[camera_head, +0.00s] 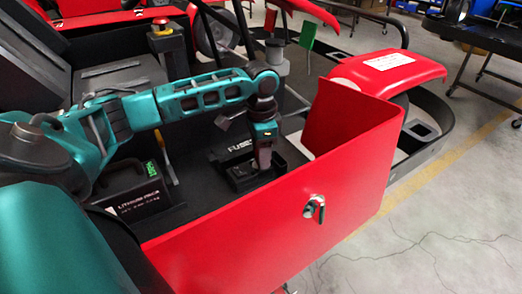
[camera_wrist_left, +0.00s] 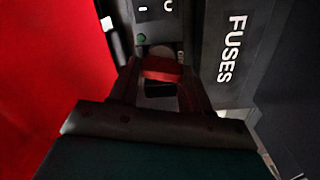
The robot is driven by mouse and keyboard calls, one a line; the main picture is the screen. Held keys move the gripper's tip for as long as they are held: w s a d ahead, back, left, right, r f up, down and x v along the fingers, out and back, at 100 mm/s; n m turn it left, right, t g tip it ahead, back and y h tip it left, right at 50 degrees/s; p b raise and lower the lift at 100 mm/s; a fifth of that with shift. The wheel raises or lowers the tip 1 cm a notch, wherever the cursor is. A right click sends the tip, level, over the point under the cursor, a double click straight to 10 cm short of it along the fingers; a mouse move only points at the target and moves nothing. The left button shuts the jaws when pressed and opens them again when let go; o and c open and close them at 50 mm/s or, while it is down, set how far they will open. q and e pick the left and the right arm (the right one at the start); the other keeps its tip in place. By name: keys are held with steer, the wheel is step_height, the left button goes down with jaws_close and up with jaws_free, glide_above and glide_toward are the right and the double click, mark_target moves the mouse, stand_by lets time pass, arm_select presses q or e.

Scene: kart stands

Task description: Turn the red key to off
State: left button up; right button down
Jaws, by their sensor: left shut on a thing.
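The red key (camera_wrist_left: 162,70) shows in the left wrist view between the two fingers of my left gripper (camera_wrist_left: 160,92), which is shut on it. The key sits at a grey switch plate (camera_wrist_left: 155,28) with white marks near the top and a small green dot. Its lower part and its exact turn angle are hard to tell in the dark. In the head view my left gripper (camera_head: 263,165) points down into the kart, over the dark switch housing (camera_head: 240,180), and hides the key. My right gripper is in neither view.
A red side panel (camera_head: 290,215) with a silver latch (camera_head: 314,208) stands close in front of the gripper. A fuse box (camera_wrist_left: 232,50) lies beside the switch. A lithium battery (camera_head: 135,195) with a green display is left.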

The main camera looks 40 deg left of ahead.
arm_select(q)
steer(key=n, duration=0.5)
steer(key=shift+a, duration=0.1)
steer(key=o, duration=1.1)
step_height(320, 180, up, 13)
steer(key=shift+f, duration=0.1)
